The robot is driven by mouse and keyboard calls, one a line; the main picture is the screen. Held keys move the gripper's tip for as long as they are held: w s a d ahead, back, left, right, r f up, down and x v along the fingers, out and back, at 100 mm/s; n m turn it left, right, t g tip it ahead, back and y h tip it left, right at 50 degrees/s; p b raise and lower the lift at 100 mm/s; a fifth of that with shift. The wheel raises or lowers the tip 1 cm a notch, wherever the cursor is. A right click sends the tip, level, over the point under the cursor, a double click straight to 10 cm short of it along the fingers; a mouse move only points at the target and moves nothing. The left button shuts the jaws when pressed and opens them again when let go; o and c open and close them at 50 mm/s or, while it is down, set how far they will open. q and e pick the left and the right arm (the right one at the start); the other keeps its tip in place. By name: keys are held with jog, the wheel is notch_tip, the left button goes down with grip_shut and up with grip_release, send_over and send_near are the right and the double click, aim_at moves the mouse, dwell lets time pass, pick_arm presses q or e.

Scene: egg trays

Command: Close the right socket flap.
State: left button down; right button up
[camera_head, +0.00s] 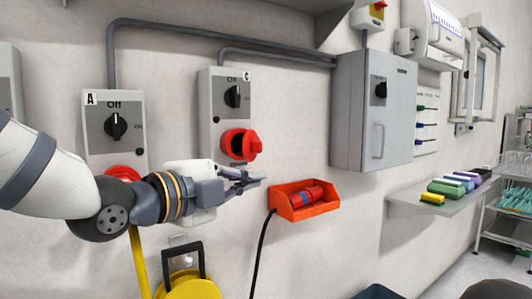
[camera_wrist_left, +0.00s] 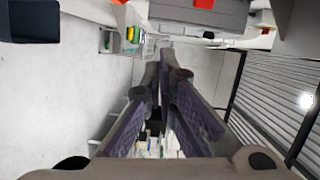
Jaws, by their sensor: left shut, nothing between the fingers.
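The right socket (camera_head: 237,144) is a red round fitting low on the grey switch box marked C. Its red flap (camera_head: 254,145) stands open on the right side, and the dark socket opening shows. My left gripper (camera_head: 258,178) is below and slightly right of the flap, apart from it, pointing right. Its fingers are together with nothing between them; they also show in the left wrist view (camera_wrist_left: 167,58). The left socket (camera_head: 123,173), on the box marked A, is partly hidden by my left arm. My right gripper is in neither view.
An orange wall tray (camera_head: 297,214) holding a red and blue plug (camera_head: 307,196) is just right of and below my left gripper. A grey cabinet (camera_head: 347,115) hangs farther right. A yellow item (camera_head: 188,286) hangs below my arm. Bare wall separates the socket and cabinet.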

aim_at(257, 146)
pick_arm(q)
jog(key=w+d+r+m, duration=0.1)
jog(key=w+d+r, duration=0.2)
jog(key=w, duration=0.5)
jog(key=shift+w+r+m+h, duration=0.3)
jog(key=shift+w+r, duration=0.05)
